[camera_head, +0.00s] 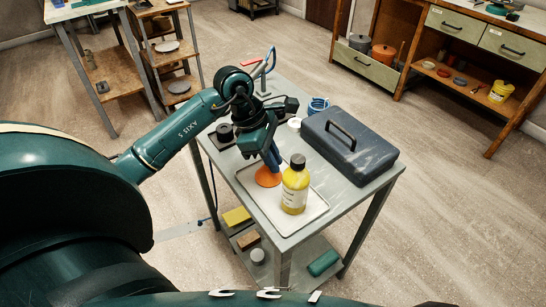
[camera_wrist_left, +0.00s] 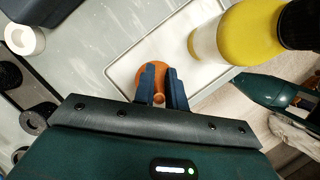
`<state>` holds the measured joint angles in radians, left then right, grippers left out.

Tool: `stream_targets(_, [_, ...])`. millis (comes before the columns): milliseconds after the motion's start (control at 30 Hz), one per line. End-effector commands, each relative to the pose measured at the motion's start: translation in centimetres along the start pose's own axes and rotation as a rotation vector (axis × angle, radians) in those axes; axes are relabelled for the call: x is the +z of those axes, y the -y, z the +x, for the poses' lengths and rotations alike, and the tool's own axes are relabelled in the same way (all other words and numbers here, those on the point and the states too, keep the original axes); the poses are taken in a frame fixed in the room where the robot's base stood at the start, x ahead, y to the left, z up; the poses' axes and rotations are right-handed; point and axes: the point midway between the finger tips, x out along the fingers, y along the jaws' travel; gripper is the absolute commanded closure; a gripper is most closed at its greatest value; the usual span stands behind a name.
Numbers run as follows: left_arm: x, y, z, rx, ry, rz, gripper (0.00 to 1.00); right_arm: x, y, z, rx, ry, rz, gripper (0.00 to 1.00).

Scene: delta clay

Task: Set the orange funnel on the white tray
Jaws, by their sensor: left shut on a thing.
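The orange funnel (camera_head: 267,177) is at the left part of the white tray (camera_head: 310,213) on the grey table, wide end down. I cannot tell whether its rim touches the tray. My left gripper (camera_head: 273,160) is above it, fingers pointing down, shut on the funnel's narrow upper part. In the left wrist view the funnel (camera_wrist_left: 158,99) shows between and behind the two blue fingers (camera_wrist_left: 161,88), with the tray (camera_wrist_left: 125,72) beneath. The fingers hide part of it. My right gripper is not in view.
A yellow bottle (camera_head: 295,188) with a dark cap stands on the tray, close right of the funnel. A dark toolbox (camera_head: 350,143) sits behind it on the table. A white roll (camera_head: 294,123) and a blue coil (camera_head: 318,105) lie farther back. The tray's front part is bare.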

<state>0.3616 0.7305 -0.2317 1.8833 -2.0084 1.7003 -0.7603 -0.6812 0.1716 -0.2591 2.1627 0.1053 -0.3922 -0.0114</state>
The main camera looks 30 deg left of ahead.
Motion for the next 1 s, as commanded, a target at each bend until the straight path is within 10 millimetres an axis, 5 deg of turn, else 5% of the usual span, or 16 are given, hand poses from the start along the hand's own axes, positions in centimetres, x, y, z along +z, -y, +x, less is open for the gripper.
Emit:
stream_targets(33, [-0.1,0.0,0.3,0.0,-0.001,0.001,1.0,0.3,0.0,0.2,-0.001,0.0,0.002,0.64])
stream_targets(67, [-0.1,0.0,0.3,0.0,0.0,0.001,0.86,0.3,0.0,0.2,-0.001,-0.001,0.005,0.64])
stream_targets(333, [-0.1,0.0,0.2,0.0,0.0,0.0,0.65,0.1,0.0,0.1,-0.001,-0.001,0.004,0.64])
stream_targets(667, [0.1,0.0,-0.4,0.001,0.0,0.0,0.65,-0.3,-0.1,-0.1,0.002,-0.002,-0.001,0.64])
stream_targets(1000, [0.0,-0.1,-7.1,0.005,-0.002,0.001,0.65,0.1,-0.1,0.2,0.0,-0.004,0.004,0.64])
